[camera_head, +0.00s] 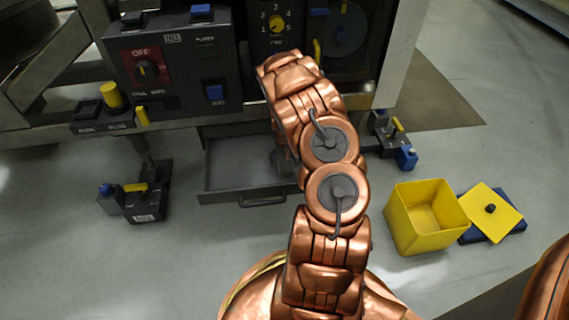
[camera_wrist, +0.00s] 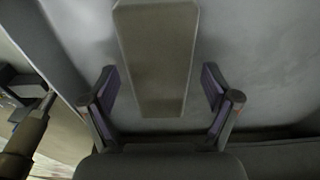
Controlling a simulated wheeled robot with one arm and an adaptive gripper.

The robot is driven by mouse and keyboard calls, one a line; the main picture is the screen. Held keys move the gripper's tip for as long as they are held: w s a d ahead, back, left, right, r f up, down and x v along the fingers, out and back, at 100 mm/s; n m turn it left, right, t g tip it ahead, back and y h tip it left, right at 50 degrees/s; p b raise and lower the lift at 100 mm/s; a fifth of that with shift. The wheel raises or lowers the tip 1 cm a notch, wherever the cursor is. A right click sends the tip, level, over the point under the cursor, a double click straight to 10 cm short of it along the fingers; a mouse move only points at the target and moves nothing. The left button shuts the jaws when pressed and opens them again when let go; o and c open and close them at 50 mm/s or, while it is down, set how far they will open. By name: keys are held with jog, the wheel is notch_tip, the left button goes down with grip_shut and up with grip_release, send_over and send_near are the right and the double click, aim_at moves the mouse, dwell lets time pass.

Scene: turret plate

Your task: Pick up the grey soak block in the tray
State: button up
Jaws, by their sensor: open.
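The grey soak block (camera_wrist: 156,50) shows in the wrist view as a long, tapering bar on a grey surface. My gripper (camera_wrist: 160,92) is open, with one finger on each side of the block's near end. A gap shows between the block and each finger, and I see no contact. In the head view the grey tray (camera_head: 225,172) is pulled out like a drawer under the machine. My copper arm reaches over its right part and hides the block and most of my gripper there.
A tray wall (camera_wrist: 65,50) runs close by on the left in the wrist view. A yellow open box (camera_head: 425,215) and a yellow lid (camera_head: 492,212) are on the floor at right. A control panel (camera_head: 170,65) stands above the tray. A dark pedal unit (camera_head: 145,205) is left.

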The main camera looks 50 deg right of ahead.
jog(key=shift+r, duration=0.1)
jog(key=c, duration=1.4)
jog(key=shift+o, duration=0.2)
